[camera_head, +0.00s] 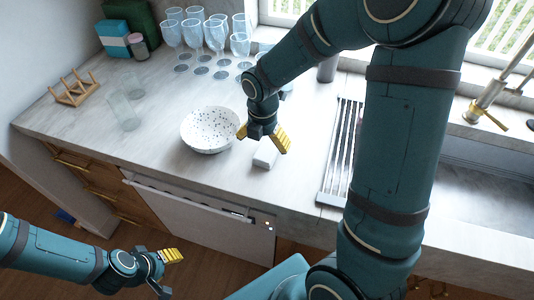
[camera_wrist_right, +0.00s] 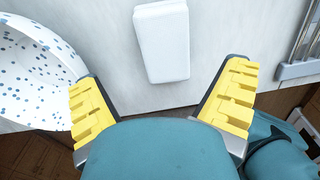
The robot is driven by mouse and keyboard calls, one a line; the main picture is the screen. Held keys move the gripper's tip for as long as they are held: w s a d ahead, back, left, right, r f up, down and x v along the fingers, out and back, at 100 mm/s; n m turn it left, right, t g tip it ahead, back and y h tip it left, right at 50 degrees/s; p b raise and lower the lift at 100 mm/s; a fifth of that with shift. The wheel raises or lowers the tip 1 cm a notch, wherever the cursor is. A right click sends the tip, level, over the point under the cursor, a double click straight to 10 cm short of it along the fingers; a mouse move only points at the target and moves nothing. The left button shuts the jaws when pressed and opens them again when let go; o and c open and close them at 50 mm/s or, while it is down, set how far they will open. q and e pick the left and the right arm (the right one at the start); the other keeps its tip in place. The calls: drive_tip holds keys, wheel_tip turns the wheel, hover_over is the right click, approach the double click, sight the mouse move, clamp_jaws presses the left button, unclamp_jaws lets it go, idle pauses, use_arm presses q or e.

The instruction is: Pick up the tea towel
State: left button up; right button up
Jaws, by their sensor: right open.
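A small white slab with rounded edges (camera_head: 265,154), which looks like the folded tea towel, lies on the marble counter between the speckled bowl and the drying rack. It also shows in the right wrist view (camera_wrist_right: 163,42), at the top middle. My right gripper (camera_head: 263,138) is open and empty above it, with its yellow fingers spread wide. In the right wrist view the slab lies beyond the fingertips (camera_wrist_right: 163,88), lined up with the gap between them and apart from both. My left gripper (camera_head: 170,273) is low at the left, in front of the counter, with its fingers apart and empty.
The speckled white bowl (camera_head: 211,129) stands close to the left of my right gripper. A metal drying rack (camera_head: 341,155) lies to the right, beside the sink and tap (camera_head: 489,100). Several wine glasses (camera_head: 214,35) stand behind. A wooden rack (camera_head: 75,88) is far left.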

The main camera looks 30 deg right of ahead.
sight(265, 152)
drive_tip(key=f, duration=0.3)
drive_tip(key=f+b, duration=0.1)
drive_tip(key=f, duration=0.1)
drive_tip(key=shift+s+d+f, duration=0.1)
drive_tip(key=shift+s+f, duration=0.05)
drive_tip(key=shift+s, duration=0.2)
drive_tip(key=c, duration=1.3)
